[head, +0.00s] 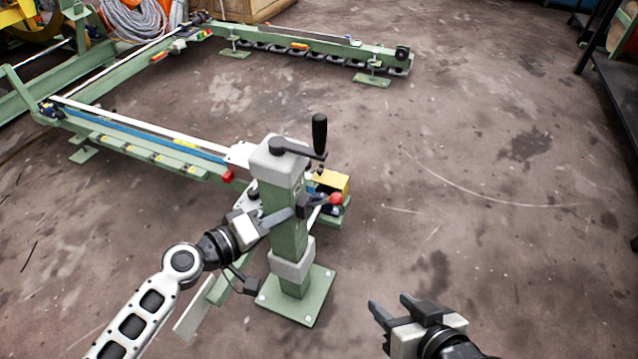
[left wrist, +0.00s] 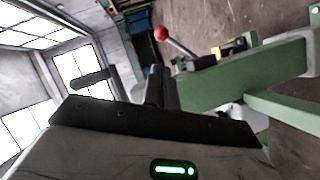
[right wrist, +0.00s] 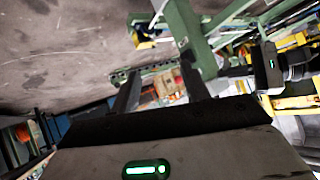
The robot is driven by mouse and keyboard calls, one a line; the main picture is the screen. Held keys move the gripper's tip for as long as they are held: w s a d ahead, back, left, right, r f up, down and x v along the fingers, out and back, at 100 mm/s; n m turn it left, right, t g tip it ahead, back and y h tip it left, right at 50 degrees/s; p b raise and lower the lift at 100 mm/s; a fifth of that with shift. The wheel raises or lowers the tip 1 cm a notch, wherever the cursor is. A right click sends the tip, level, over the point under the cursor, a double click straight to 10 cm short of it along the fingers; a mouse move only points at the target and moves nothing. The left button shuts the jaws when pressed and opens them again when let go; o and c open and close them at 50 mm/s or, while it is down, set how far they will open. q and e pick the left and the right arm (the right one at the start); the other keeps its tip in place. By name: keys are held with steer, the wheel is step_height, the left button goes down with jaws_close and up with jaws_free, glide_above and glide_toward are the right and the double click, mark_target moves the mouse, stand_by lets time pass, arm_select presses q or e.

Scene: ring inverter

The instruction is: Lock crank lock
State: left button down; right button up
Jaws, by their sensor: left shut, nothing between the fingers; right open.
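The green column (head: 289,225) stands upright on a bolted base plate. The crank (head: 319,135), with a black upright handle, sits on its pale cap. A lever with a red ball knob (head: 335,198) sticks out from a black clamp on the column's right side; it also shows in the left wrist view (left wrist: 160,33). My left gripper (head: 290,214) is shut and empty, with its fingertips in front of the column's upper half, close to the clamp; whether they touch cannot be told. My right gripper (head: 392,306) is open and empty, low and to the column's right.
Green rails (head: 150,150) with a blue strip run from behind the column to the left. A yellow block (head: 330,183) sits just behind the column. A further green frame (head: 330,52) stands at the back.

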mark_target(323, 202)
arm_select(q)
steer(key=shift+s, duration=0.2)
steer(key=b+x, duration=0.1)
steer(key=x, duration=0.9)
